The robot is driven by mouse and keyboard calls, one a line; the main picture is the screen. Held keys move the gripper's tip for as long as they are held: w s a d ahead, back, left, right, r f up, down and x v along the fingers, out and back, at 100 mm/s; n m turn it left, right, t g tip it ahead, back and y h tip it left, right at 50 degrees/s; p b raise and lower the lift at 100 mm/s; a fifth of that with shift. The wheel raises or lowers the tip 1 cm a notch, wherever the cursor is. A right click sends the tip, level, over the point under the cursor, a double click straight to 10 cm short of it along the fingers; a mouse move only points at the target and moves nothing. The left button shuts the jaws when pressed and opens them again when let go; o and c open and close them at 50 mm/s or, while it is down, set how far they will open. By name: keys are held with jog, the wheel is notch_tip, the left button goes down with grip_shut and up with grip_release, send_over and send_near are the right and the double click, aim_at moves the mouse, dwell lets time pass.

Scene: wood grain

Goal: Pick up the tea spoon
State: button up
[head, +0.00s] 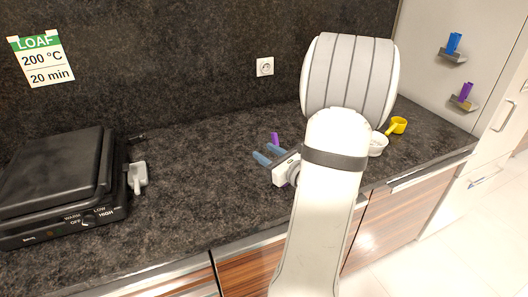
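My gripper (263,151) is low over the dark counter, left of my arm. Its two blue fingers are spread apart, pointing left, with nothing visible between them. A small upright purple piece (275,138) shows just behind the fingers; I cannot tell whether it touches them. A yellow scoop-like thing with a handle (398,125) lies on the counter right of my arm. A white round cup or scoop (377,144) is in front of it, partly hidden by my arm. I cannot tell which thing is the tea spoon.
A black cooking appliance (55,180) stands at the left, with a light grey clip-like thing (137,177) beside it. A blue piece (453,43) and a purple piece (465,91) are on small wall holders at the right. The counter between appliance and gripper is clear.

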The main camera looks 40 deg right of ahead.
aim_at(277, 143)
jog(key=d+m+h, duration=0.1)
jog(key=s+d+f+m+h, duration=0.1)
jog(key=d, duration=0.1)
jog(key=d+m+h, duration=0.1)
jog(key=d, duration=0.1)
jog(key=shift+s+f, duration=0.2)
jog(key=shift+h, duration=0.4)
jog(key=w, duration=0.2)
jog(key=w+d+p, duration=0.1)
jog(key=w, duration=0.2)
jog(key=w+p, duration=0.1)
jog(key=w, duration=0.1)
jog(key=shift+w+d+r, duration=0.15)
jog(key=shift+w+d, duration=0.1)
jog(key=shift+d, duration=0.1)
grip_shut()
